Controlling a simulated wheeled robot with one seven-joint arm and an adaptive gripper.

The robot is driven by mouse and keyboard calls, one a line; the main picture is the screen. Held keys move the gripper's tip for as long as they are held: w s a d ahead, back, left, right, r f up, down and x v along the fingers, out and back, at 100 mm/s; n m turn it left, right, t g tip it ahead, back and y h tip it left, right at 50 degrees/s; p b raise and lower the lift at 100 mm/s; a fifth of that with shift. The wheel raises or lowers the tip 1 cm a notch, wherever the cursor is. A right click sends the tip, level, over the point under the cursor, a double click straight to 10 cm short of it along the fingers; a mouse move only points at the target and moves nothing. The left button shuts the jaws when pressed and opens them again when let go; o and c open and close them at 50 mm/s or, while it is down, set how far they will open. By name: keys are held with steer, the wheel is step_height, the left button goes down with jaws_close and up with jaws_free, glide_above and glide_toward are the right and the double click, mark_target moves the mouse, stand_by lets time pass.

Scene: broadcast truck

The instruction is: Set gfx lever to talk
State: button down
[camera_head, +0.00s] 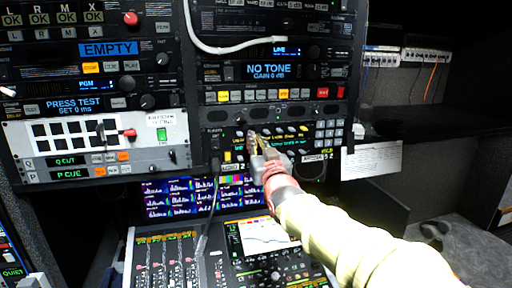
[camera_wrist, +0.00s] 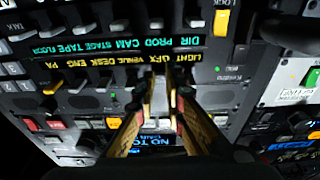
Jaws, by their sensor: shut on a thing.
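The intercom panel (camera_head: 217,142) sits low in the middle of the rack. In the wrist view it appears upside down, with two rows of green and yellow labels. The GFX label (camera_wrist: 180,57) is just above my fingertips there. My gripper (camera_wrist: 163,90) is at the lever row under that label, and it also shows on the panel in the head view (camera_head: 259,145). Its fingers are shut around the gfx lever, which they mostly hide. I cannot tell the lever's position. Other small levers (camera_wrist: 80,82), one of them yellow (camera_wrist: 54,82), stand to the left, apart from the fingers.
Neighbouring levers and buttons lie close on both sides of my fingers. A mixing desk (camera_head: 180,258) and a screen (camera_head: 168,199) are below the panel. A white cable (camera_head: 215,47) hangs above. A paper sheet (camera_head: 372,160) and a dark shelf are to the right.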

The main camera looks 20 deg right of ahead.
steer(key=shift+f, duration=0.2)
steer(key=c, duration=2.1)
jaws_free()
steer(key=shift+w, duration=0.15)
steer(key=shift+c, duration=0.2)
steer(key=shift+s, duration=0.25)
steer(key=s+f, duration=0.1)
steer(key=s, duration=1)
steer(key=shift+s+f, duration=0.3)
steer(key=shift+f, duration=0.1)
